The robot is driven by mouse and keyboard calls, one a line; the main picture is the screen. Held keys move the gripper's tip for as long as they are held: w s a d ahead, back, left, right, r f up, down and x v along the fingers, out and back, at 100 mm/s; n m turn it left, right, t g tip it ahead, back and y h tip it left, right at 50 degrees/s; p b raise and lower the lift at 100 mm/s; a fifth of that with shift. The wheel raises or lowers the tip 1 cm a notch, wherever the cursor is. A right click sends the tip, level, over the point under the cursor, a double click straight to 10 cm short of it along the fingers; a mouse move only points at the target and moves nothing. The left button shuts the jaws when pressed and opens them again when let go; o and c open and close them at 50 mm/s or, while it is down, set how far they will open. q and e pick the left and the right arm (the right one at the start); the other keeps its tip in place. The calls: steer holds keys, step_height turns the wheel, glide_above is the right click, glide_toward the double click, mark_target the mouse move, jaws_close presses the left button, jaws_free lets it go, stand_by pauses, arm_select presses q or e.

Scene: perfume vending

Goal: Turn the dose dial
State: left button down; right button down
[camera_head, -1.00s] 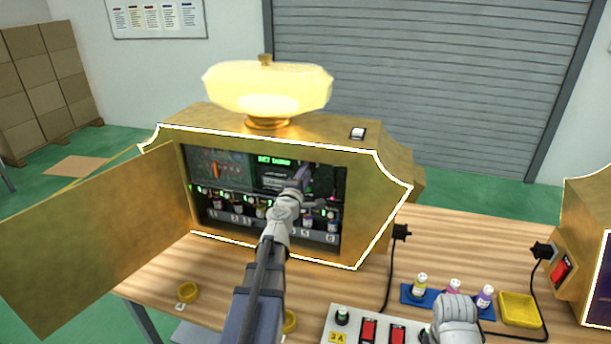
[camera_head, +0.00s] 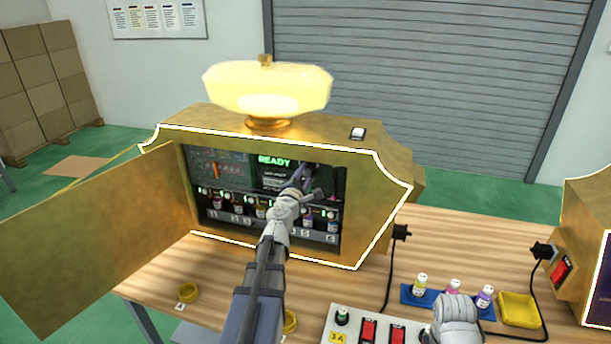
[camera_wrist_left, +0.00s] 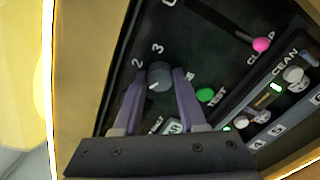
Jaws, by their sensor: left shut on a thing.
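The dose dial (camera_wrist_left: 160,76) is a round grey knob with a pale pointer mark, with numerals 2 and 3 beside it on the dark panel. My left gripper (camera_wrist_left: 159,80) has its purple fingers on both sides of the dial and is shut on it. In the head view my left gripper (camera_head: 305,178) reaches into the open gold machine (camera_head: 372,205) and hides the dial.
A green button (camera_wrist_left: 205,95) and a pink-knobbed lever (camera_wrist_left: 261,45) are close to the left gripper. Several small bottles line the machine's lower shelf. The open gold door (camera_head: 95,235) stands left. A switch box (camera_head: 383,325) sits at the front.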

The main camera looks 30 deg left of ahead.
arm_select(q)
steer(key=shift+c, duration=2.3)
jaws_free()
steer(key=shift+s, duration=0.15)
steer(key=v, duration=0.7)
steer(key=shift+s, duration=0.3)
steer(key=shift+d, duration=0.1)
